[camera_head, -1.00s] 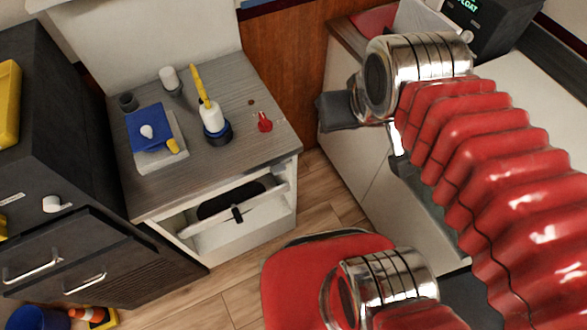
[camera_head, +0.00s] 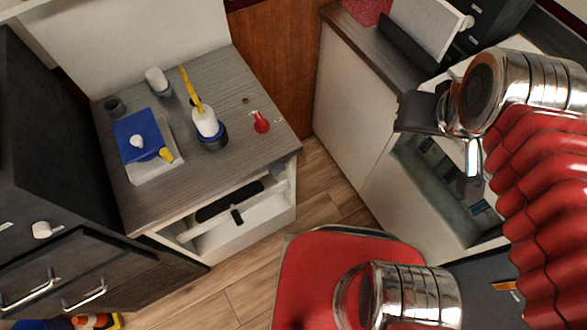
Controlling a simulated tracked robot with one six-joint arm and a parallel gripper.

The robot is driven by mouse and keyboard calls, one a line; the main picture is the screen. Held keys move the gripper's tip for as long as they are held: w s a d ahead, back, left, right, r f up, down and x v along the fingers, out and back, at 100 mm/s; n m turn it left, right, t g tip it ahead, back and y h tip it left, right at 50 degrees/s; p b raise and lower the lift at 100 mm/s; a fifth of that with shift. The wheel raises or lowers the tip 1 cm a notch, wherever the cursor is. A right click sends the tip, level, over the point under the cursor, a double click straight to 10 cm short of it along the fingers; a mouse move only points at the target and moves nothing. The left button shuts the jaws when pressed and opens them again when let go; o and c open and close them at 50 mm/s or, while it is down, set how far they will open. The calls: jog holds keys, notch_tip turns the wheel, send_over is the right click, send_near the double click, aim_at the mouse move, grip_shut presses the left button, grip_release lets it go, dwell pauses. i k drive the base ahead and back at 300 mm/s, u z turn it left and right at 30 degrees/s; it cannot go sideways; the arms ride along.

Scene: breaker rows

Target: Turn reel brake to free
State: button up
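No part is marked as the reel brake, so I cannot tell which one it is. A small red lever-like part (camera_head: 261,121) sits on the grey countertop (camera_head: 235,75). A white knob (camera_head: 42,229) is on the dark cabinet at left. My arm, with red bellows and chrome joints, fills the right side. A dark block at the arm's end, seemingly my gripper (camera_head: 418,113), is in front of the right-hand cabinet, well right of the red part and apart from it. Its fingers cannot be made out, nor anything held.
A blue-topped box (camera_head: 140,135) and a white bottle with yellow stick (camera_head: 205,120) stand on the countertop. A partly open drawer (camera_head: 240,225) is below. A white panel (camera_head: 430,25) stands on the right-hand cabinet (camera_head: 345,110). Wood floor (camera_head: 325,205) lies between the cabinets.

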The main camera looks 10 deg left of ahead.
aim_at(280, 169)
jog(key=z, duration=0.15)
jog(key=k, duration=1.65)
jog(key=u, duration=1.35)
jog(key=i, duration=1)
